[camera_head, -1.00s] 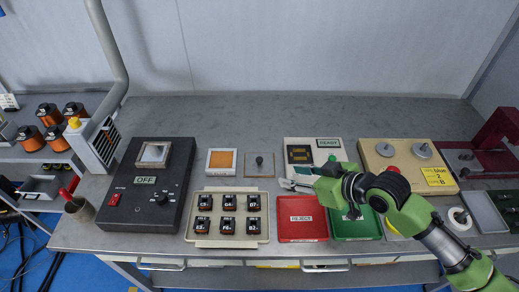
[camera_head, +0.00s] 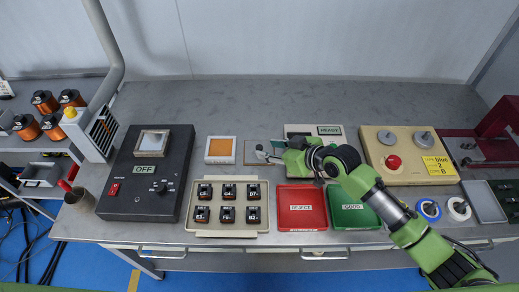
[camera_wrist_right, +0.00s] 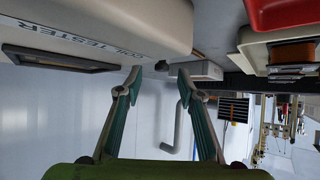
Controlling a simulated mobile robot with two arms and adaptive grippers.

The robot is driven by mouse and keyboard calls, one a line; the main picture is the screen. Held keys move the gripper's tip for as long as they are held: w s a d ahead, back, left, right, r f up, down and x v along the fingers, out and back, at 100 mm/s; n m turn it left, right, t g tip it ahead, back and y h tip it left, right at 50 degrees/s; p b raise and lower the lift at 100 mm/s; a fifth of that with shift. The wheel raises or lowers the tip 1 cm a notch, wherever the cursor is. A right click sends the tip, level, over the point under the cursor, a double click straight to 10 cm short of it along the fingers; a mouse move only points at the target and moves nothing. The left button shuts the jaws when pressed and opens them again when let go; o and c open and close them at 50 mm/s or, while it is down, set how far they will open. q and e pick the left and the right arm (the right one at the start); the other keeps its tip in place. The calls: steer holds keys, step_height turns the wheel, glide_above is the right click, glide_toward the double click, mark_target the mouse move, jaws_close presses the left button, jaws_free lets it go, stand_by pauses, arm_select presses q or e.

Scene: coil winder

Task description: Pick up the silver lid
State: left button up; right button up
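The silver lid (camera_head: 250,157) is a flat, square grey plate with a brownish edge and a small knob, lying on the bench right of the white tray with the orange pad. My right gripper (camera_head: 266,152) reaches over it from the right and hides part of it. In the right wrist view the two fingers (camera_wrist_right: 162,72) are spread apart. My left gripper is not in view.
The white tray with the orange pad (camera_head: 220,162) stands just left of the lid. The coil tester (camera_head: 328,130) is right of it, partly behind my arm. In front are a rack of several black coils (camera_head: 238,231), a red REJECT tray (camera_head: 302,223) and a green GOOD tray (camera_head: 353,228).

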mark_target(260, 147)
steer(key=shift+x, duration=1.95)
steer(key=shift+a+r, duration=0.1)
steer(key=shift+a, duration=0.05)
steer(key=shift+s, duration=0.1)
steer(key=shift+c, duration=0.4)
jaws_close()
steer(key=shift+r, duration=0.1)
